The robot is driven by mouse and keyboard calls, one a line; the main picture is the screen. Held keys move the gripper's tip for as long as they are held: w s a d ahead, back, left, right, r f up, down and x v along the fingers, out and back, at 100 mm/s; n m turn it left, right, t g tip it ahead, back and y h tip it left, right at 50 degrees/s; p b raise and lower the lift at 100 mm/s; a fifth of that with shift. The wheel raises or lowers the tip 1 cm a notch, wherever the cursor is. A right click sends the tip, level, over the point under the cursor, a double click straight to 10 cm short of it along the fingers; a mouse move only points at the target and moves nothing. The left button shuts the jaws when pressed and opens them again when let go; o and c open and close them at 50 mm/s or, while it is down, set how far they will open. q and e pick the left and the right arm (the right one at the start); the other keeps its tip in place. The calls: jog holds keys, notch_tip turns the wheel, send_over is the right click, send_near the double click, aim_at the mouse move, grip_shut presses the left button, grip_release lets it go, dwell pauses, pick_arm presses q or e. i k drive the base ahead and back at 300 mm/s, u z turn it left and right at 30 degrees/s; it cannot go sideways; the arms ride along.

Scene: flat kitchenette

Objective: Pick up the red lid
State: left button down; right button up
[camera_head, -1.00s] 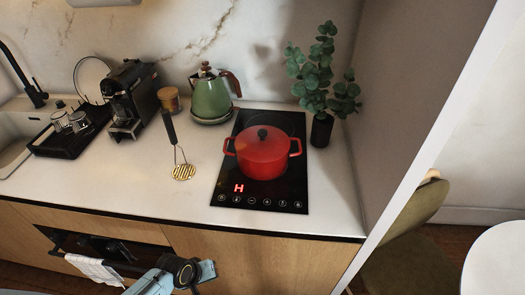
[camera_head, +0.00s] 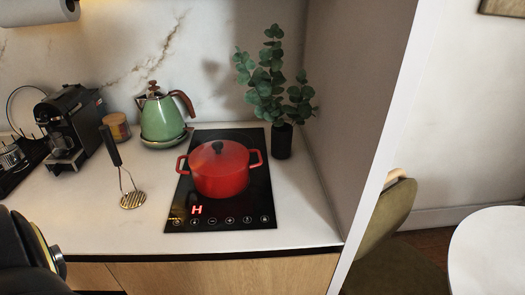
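The red lid (camera_head: 219,156) with its dark knob sits on the red pot (camera_head: 221,184). The pot has two side handles and stands on the black cooktop (camera_head: 252,210), whose panel shows a red "H". Part of my own arm, dark with a yellowish ring, shows at the lower left edge, well away from the lid. No gripper fingers can be made out in this view, and nothing of mine touches the lid.
A green kettle (camera_head: 161,122) stands behind left of the pot. A potted plant (camera_head: 282,140) stands behind right, near the side wall. A masher (camera_head: 132,199), a coffee machine (camera_head: 68,128) and a wooden-lidded jar (camera_head: 117,127) are to the left. The counter front (camera_head: 110,230) is clear.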

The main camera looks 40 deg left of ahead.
aim_at(219, 159)
jog(key=u, duration=1.1)
